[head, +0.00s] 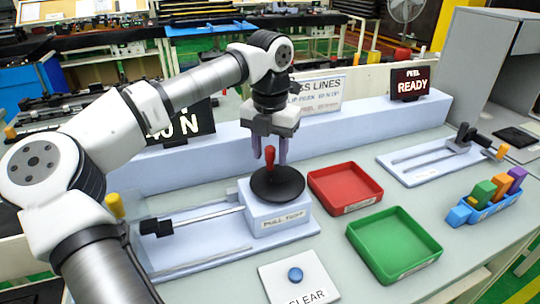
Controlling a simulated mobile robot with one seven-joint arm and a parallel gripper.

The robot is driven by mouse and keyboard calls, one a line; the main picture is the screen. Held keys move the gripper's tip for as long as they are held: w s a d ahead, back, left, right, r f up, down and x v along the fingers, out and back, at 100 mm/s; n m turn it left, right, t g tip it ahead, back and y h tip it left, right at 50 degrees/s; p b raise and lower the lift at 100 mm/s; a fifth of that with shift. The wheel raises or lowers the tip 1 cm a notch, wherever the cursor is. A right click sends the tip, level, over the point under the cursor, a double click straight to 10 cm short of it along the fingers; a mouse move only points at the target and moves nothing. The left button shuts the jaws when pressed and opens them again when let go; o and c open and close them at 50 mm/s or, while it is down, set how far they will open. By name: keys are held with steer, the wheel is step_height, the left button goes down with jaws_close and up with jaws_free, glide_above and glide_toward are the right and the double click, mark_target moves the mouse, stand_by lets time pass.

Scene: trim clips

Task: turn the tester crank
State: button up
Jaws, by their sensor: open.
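The tester crank is a dark round disc (288,188) with an upright red handle (270,156), on top of the pale blue box (272,214) labelled "PULL TEST". My gripper (270,161) points down over the disc with its purple fingers open. In this view the fingers stand to the left and right of the red handle, with gaps showing. I cannot tell from this one view whether the handle lies exactly between them in depth. The left display (180,124) reads "0 N", partly hidden by my arm.
A red tray (374,201) and a green tray (428,261) lie right of the tester. A card with a blue button (295,274) marked "CLEAR" is in front. The peel fixture (415,172), a "READY" display (410,84) and a blue holder of colored clips (462,217) are farther right.

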step_height(320, 180, up, 12)
steer(key=shift+r+b, duration=0.15)
steer(key=shift+b, duration=0.15)
